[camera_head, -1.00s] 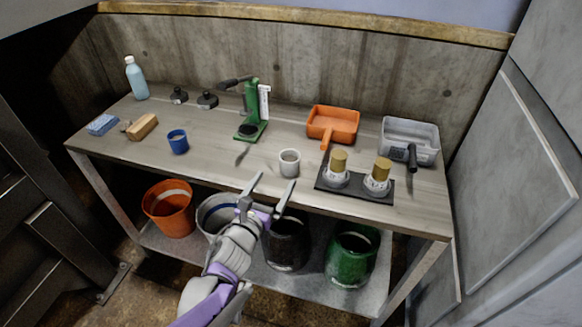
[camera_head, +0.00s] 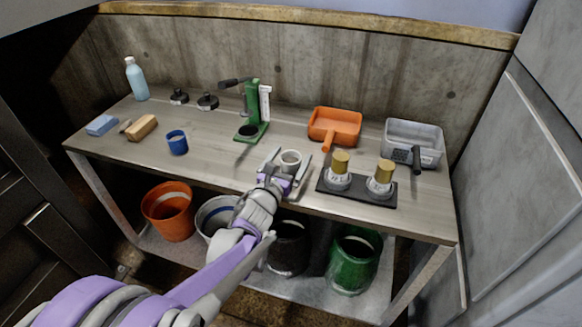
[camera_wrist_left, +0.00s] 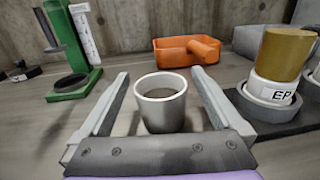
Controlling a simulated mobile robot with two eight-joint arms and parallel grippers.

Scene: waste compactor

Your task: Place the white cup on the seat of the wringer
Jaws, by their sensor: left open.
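The white cup (camera_head: 290,161) stands upright on the table near its front edge. My left gripper (camera_head: 289,160) is open, with one finger on each side of the cup. In the left wrist view the cup (camera_wrist_left: 161,102) sits between the two spread fingers (camera_wrist_left: 160,100), with gaps showing on both sides. The wringer (camera_head: 253,112) is the green press-like stand behind the cup and to its left. Its dark round seat (camera_head: 248,130) is empty, and it also shows in the left wrist view (camera_wrist_left: 71,82). My right gripper is not in view.
A black mat (camera_head: 356,190) with two brass-topped white pieces lies to the right of the cup. An orange tray (camera_head: 345,122) and grey bin (camera_head: 425,135) stand behind. A blue cup (camera_head: 177,142) is to the left. The table between cup and wringer is clear.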

